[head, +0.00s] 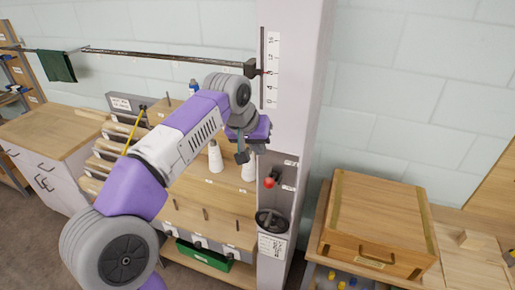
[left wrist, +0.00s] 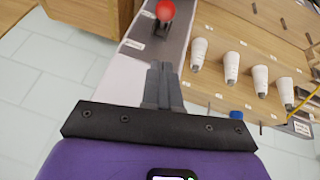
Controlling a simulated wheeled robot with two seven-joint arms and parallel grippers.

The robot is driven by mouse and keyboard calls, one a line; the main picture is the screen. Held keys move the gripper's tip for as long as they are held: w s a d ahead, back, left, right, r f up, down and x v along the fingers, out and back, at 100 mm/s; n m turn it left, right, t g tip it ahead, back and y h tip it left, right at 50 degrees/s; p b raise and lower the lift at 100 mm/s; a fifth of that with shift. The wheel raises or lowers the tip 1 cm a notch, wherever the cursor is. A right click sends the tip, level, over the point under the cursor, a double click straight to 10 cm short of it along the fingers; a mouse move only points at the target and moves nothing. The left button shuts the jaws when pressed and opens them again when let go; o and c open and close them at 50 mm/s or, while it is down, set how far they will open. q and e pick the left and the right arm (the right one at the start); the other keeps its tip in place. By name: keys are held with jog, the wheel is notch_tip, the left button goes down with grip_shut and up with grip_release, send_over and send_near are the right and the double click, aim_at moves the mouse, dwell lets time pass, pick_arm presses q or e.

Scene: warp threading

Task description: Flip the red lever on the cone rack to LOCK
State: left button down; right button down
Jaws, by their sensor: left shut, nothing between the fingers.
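The red lever (head: 269,182) is a red ball on a short dark stem, mounted on the grey post at the right end of the cone rack (head: 190,195). Small labels sit above and below it, too small to read. My left gripper (head: 242,157) is shut and empty, up and to the left of the red ball, apart from it in the picture. In the left wrist view the shut fingertips (left wrist: 163,75) point toward the post, and the red ball (left wrist: 165,10) shows beyond them at the top edge. My right gripper is not in view.
White cones (head: 216,160) stand on the rack, left of the lever. A black round fitting (head: 271,220) sits on the post below it. A wooden box (head: 375,215) stands on a bench to the right. A green bin (head: 205,257) is low under the rack.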

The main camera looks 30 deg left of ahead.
pick_arm(q)
send_over(266, 180)
jog(key=a, duration=0.1)
notch_tip(266, 180, down, 6)
jog(key=r, duration=0.1)
jog(key=f+b, duration=0.2)
jog(key=f, duration=0.1)
jog(key=shift+w+d+f, duration=0.15)
jog(key=shift+d+f, duration=0.1)
jog(key=shift+d, duration=0.1)
jog(key=shift+d+f, duration=0.1)
jog(key=shift+f, duration=0.3)
